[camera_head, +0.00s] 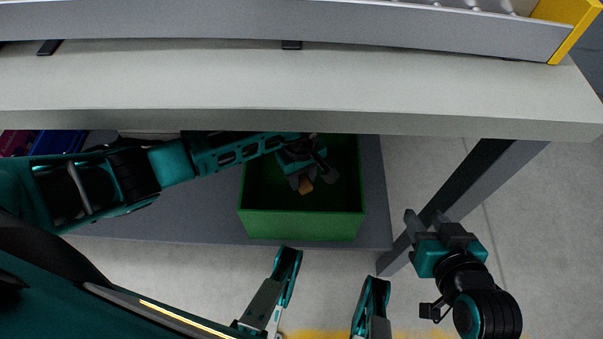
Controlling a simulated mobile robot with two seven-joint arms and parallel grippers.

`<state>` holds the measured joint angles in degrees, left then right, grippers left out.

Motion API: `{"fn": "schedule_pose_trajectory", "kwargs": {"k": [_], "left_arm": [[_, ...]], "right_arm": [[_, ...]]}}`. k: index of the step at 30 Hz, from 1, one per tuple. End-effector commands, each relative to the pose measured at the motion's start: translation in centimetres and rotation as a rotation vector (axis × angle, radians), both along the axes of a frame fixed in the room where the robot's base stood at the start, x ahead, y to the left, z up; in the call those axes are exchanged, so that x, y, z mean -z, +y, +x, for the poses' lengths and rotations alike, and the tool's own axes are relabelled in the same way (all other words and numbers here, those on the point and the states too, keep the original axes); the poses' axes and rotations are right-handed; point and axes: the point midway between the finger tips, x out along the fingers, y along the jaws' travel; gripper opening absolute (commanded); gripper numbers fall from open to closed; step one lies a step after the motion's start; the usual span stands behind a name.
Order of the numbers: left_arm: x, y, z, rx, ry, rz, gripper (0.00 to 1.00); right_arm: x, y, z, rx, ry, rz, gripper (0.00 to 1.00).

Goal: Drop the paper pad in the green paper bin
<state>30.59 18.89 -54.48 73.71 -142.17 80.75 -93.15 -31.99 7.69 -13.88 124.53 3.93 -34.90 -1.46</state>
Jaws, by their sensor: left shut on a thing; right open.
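The green paper bin (300,225) stands on the grey lower shelf under the table. My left arm reaches in from the left, and my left gripper (307,183) is over the bin's opening, within its outline. My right gripper (427,219) is open and empty, to the right of the bin by the table leg.
The pale tabletop (250,85) overhangs the bin's back edge. A dark table leg (470,185) slants down on the right. The grey lower shelf (200,228) is bare in front of the bin. Blue and pink things (55,143) sit at the far left, partly hidden.

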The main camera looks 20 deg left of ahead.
Motion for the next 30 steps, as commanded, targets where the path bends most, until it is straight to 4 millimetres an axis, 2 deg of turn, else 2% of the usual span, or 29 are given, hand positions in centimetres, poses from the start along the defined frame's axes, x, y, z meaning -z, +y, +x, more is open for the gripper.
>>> {"fn": "schedule_pose_trajectory", "kwargs": {"k": [3,4,12,18,27,30], "left_arm": [[0.00,0.01,0.00,0.000,0.000,0.000,0.07],[0.00,0.01,0.00,0.000,0.000,0.000,0.36],[0.00,0.03,0.00,0.000,0.000,0.000,0.62],[0.00,0.03,0.00,0.000,0.000,0.000,0.65],[0.00,0.03,0.00,0.000,0.000,0.000,0.94],[0.00,0.03,0.00,0.000,0.000,0.000,0.94]], "right_arm": [[0.02,-0.07,0.00,0.002,0.000,-0.001,0.43],[0.05,-0.10,-0.02,0.002,0.000,-0.001,0.43],[0.36,-0.23,-0.35,0.004,0.009,-0.002,0.43],[0.51,-0.26,-0.48,0.005,0.013,-0.004,0.43],[0.52,-0.27,-0.46,0.005,0.013,-0.004,0.43],[0.52,-0.26,-0.47,0.005,0.013,-0.004,0.43]]}}
